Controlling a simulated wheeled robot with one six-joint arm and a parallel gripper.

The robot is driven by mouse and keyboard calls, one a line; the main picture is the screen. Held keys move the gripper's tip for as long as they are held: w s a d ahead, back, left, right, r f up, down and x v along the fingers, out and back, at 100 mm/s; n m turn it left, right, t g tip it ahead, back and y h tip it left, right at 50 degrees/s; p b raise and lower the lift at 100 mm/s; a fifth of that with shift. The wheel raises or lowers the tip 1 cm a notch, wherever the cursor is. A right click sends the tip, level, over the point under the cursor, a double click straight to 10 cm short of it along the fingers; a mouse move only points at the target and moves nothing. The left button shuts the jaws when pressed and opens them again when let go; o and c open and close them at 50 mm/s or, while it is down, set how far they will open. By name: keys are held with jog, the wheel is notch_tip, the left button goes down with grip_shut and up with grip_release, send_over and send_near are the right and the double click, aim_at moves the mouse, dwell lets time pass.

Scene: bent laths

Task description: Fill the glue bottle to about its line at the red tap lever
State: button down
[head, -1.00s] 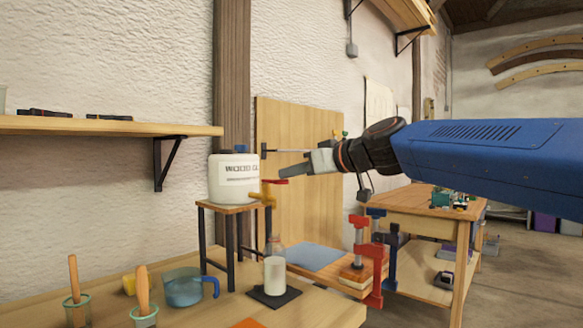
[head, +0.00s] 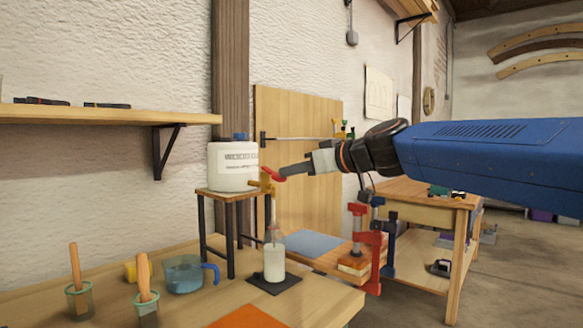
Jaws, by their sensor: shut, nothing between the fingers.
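The white wood glue container (head: 232,168) stands on a small stand, with a brass-coloured tap (head: 262,187) low on its right side. The red tap lever (head: 272,174) now sits at a slant above the tap. My gripper (head: 284,171) is shut and empty, its fingertips at the lever's right end, apparently touching it. The glue bottle (head: 274,263) stands upright on a dark mat (head: 285,287) below the tap, white in its body and clear at the neck. A thin vertical streak shows between tap and bottle; I cannot tell whether it is glue. The bottle's line is too small to see.
A blue jug (head: 184,274) and two cups with wooden handles, one of them a green cup (head: 79,300), stand left on the bench. Red clamps (head: 367,250) stand to the right. A shelf (head: 110,116) juts from the wall at left.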

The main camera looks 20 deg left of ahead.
jog(key=shift+r, duration=0.1)
dwell(0.7)
jog(key=v, duration=1.1)
jog(key=shift+d+f, duration=0.2)
jog(key=shift+d, duration=0.15)
jog(key=shift+s, duration=0.1)
jog(key=s+d+f+m+h, duration=0.4)
jog(key=s+d+f, duration=0.4)
jog(key=d+f, duration=0.6)
jog(key=s+d+f+m+h, duration=0.5)
jog(key=s+d+f, duration=0.3)
jog(key=d+f, duration=0.5)
jog(key=s+d+f+m+g+h, duration=0.1)
jog(key=s+d+f+m+h, duration=0.3)
jog(key=s+d+f, duration=0.4)
jog(key=d+f+h, duration=0.1)
jog(key=d+f, duration=0.5)
jog(key=f, duration=0.2)
jog(key=shift+d, duration=0.35)
